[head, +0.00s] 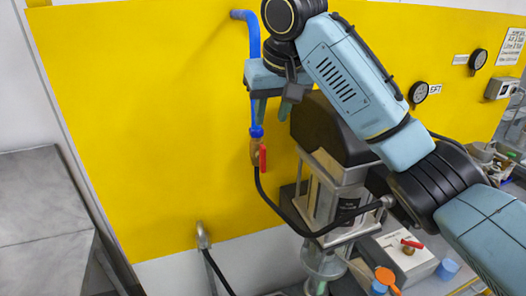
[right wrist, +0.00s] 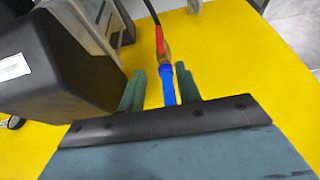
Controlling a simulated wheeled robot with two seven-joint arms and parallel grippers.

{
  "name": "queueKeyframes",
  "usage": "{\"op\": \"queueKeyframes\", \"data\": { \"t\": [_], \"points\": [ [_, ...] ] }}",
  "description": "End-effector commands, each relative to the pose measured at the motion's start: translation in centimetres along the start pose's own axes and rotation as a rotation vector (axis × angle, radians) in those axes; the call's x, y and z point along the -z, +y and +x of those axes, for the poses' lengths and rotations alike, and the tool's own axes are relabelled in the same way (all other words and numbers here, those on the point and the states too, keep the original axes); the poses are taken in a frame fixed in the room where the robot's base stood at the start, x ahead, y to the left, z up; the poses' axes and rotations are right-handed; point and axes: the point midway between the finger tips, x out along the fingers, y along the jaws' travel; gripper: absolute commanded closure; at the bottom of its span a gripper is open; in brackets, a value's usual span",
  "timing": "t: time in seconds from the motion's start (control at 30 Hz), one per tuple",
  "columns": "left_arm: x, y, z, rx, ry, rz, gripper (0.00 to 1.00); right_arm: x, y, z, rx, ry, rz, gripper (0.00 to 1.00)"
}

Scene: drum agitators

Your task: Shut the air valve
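The air valve (head: 255,150) is a small brass body hanging in front of the yellow panel, between a blue pipe (head: 254,45) above and a black hose below. Its red lever (head: 263,158) points down, roughly in line with the hose. In the right wrist view the lever (right wrist: 159,40) and brass body (right wrist: 166,54) lie just beyond the fingertips. My right gripper (head: 271,110) is above the valve, open, its green fingers pointing down. In the right wrist view the gripper (right wrist: 160,80) has the blue pipe between its fingers, with gaps visible. My left gripper is out of view.
The agitator drive with a black housing (head: 318,128) stands close right of the valve. The yellow panel (head: 130,120) is clear to the left. Gauges (head: 418,92) are on the right. A white box (head: 420,268) with another red-handled valve (head: 412,244) sits at lower right.

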Motion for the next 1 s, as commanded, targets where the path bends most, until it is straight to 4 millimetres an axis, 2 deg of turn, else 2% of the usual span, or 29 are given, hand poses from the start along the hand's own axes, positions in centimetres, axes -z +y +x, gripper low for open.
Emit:
{"op": "queueKeyframes", "data": {
  "t": [0.17, 0.37, 0.7, 0.83, 1.0],
  "points": [
    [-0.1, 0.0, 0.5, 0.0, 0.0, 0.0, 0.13, -0.1, -0.1, 1.9, 0.003, -0.004, 0.0, 0.66],
    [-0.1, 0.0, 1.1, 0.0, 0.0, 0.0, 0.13, -0.3, -0.2, 6.0, 0.004, -0.008, 0.0, 0.66],
    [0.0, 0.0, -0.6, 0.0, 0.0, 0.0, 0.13, 0.0, 0.0, 11.8, -0.001, -0.004, 0.0, 0.66],
    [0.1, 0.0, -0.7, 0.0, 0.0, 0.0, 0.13, 0.0, 0.0, 12.9, -0.001, -0.003, -0.001, 0.66],
    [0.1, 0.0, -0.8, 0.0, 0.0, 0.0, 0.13, 0.0, 0.0, 13.3, 0.0, 0.0, -0.001, 0.66]
  ]
}}
